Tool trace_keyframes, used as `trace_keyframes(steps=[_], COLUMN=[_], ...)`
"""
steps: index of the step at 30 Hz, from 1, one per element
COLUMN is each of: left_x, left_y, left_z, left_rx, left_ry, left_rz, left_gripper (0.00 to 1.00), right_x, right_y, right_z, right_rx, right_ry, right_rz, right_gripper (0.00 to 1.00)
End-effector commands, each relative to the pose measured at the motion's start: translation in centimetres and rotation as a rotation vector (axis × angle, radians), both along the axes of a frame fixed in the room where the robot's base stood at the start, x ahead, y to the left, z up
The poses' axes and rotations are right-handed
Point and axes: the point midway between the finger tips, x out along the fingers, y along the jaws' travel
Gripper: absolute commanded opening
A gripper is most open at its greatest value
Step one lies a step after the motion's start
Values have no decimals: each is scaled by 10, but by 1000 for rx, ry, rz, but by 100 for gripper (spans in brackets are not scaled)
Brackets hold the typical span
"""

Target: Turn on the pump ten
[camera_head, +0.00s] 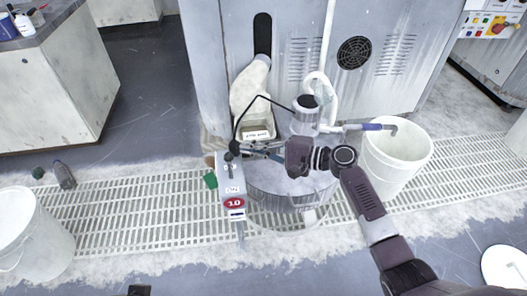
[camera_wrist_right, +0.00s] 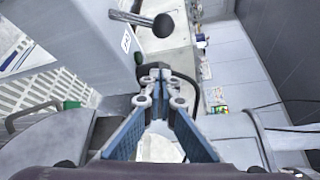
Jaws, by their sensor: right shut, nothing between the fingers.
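The pump ten control box (camera_head: 232,190) is a grey upright box with a red round label reading 10 and an "ON" mark above it. A small lever with a dark knob (camera_head: 231,157) sits at its top. In the right wrist view the box (camera_wrist_right: 80,35) is at upper left, and the lever's black ball knob (camera_wrist_right: 163,25) stands out from it. My right gripper (camera_head: 247,149) is shut and empty, its tips just right of the lever in the head view. In the wrist view its tips (camera_wrist_right: 158,84) are below the knob, apart from it.
A round tank (camera_head: 290,188) stands under my right arm, with a pump motor (camera_head: 306,115) and white hose above it. A white bucket (camera_head: 398,160) is on the right, another (camera_head: 30,235) at left. A grey machine (camera_head: 290,45) stands behind. A black cable arches near the box.

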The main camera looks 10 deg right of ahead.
Motion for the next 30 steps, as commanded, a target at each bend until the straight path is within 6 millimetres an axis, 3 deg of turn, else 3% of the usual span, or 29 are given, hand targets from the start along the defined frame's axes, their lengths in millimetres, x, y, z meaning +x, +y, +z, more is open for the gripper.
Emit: trace_keyframes(steps=[4,15,30], left_x=[0,0,0], left_y=[0,0,0], left_z=[-7,3,3], left_rx=[0,0,0], left_ry=[0,0,0], left_rz=[0,0,0], left_gripper=[27,27,27], right_x=[16,-19,-22], right_y=[30,34,34], right_z=[-6,6,7], right_rx=[2,-2,-2], right_ry=[-1,0,0], right_rz=[1,0,-1], right_gripper=[0,0,0])
